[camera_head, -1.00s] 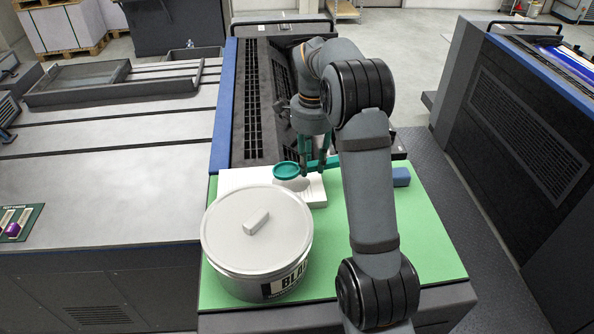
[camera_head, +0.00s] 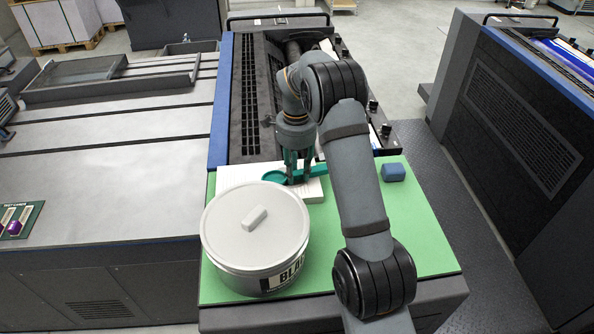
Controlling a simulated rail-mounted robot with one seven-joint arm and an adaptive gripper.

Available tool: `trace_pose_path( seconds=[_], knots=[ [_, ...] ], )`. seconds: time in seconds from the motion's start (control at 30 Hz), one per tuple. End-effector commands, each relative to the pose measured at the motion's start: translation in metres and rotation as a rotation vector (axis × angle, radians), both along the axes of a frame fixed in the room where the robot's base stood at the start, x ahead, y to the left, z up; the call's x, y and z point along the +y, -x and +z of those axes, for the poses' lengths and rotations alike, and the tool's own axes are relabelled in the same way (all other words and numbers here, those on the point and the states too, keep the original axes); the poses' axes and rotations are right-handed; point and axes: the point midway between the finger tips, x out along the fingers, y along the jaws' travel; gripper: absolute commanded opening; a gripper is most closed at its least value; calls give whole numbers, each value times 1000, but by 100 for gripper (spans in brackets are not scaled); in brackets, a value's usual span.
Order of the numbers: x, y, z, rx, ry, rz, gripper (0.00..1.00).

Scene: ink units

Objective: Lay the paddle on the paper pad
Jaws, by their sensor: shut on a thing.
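The teal paddle (camera_head: 274,179) has a round head and a straight handle. My gripper (camera_head: 296,180) is shut on its handle, with the fingers pointing down. The paddle is over the white paper pad (camera_head: 236,176), with its head to the left and its handle running to the right. It looks close to the pad's surface; I cannot tell whether it touches. The pad lies on the green mat (camera_head: 425,225), and its near left part is hidden behind the large tin.
A large grey tin (camera_head: 225,225) with a lidded top stands just in front of the pad. A blue block (camera_head: 393,172) sits on the mat at the right. The mat's right front area is mostly clear apart from my arm.

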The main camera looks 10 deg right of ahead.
Motion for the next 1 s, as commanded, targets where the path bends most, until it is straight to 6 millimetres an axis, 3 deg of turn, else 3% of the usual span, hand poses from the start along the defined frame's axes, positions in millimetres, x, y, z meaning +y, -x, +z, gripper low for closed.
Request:
trace_pose_path(
  seconds=[0.33,0.67,0.77,1.0],
  knots=[
    [0,0,-1,0,0,0,45],
    [0,0,2,0,0,0,46],
    [0,-1,9,-4,0,0,46],
    [1,-1,58,-6,0,1,46]
  ],
)
